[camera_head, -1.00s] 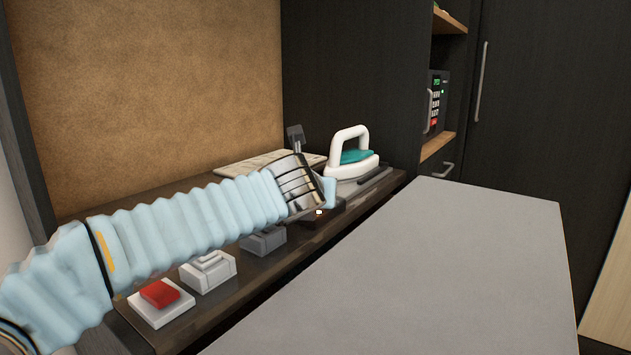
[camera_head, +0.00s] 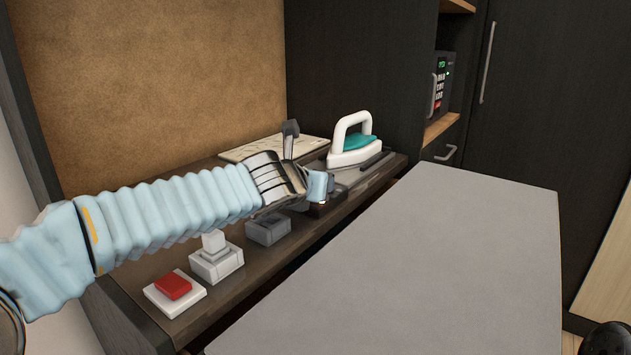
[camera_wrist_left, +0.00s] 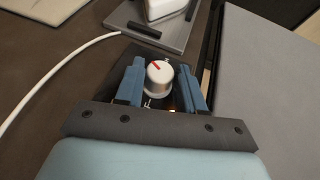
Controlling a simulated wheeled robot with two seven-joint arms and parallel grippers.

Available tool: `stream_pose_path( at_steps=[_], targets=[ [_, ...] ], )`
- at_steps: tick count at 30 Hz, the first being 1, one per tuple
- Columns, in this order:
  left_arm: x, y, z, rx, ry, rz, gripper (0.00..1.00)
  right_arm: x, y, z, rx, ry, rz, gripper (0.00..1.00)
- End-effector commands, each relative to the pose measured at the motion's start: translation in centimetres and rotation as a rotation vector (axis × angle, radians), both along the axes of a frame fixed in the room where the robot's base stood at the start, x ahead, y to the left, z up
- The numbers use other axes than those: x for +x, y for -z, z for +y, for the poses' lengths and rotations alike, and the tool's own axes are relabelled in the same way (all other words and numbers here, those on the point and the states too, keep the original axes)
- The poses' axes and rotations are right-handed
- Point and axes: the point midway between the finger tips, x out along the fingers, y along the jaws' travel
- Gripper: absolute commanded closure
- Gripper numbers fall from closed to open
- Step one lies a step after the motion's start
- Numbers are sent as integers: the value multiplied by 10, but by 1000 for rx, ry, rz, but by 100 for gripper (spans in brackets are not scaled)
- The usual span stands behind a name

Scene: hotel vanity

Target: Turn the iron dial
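The iron dial is a white round knob with a red mark (camera_wrist_left: 158,76), seen in the left wrist view on a dark base. My left gripper (camera_wrist_left: 160,88) has its two blue fingers on either side of the knob. The fingers are apart, with visible gaps to the knob, so the gripper is open. In the head view my left gripper (camera_head: 318,187) is low over the shelf, just in front of the iron, and hides the dial. The iron (camera_head: 353,142), white with a teal part, stands on a grey plate. My right gripper is not in view.
A red button on a white base (camera_head: 173,287), a white switch (camera_head: 216,258) and a grey block (camera_head: 268,230) line the shelf under my left arm. A grey tabletop (camera_head: 420,260) is clear at right. A white cord (camera_wrist_left: 50,78) curves left of the dial.

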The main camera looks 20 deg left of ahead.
Motion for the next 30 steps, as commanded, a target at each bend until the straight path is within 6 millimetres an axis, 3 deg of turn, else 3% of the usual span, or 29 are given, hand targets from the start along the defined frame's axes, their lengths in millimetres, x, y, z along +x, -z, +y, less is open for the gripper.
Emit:
stream_pose_path(
  at_steps=[1, 3, 14, 17, 30],
  targets=[
    [0, 0, 0, 0, 0, 0, 53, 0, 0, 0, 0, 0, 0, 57],
    [0, 0, 0, 0, 0, 0, 42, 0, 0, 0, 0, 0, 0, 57],
    [-4, -3, 1, -1, 0, -1, 42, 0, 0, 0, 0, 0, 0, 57],
    [-17, -8, 2, -2, 0, -3, 42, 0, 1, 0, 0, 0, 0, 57],
    [-108, -46, 10, -2, -1, -2, 42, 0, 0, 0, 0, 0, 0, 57]
  ],
)
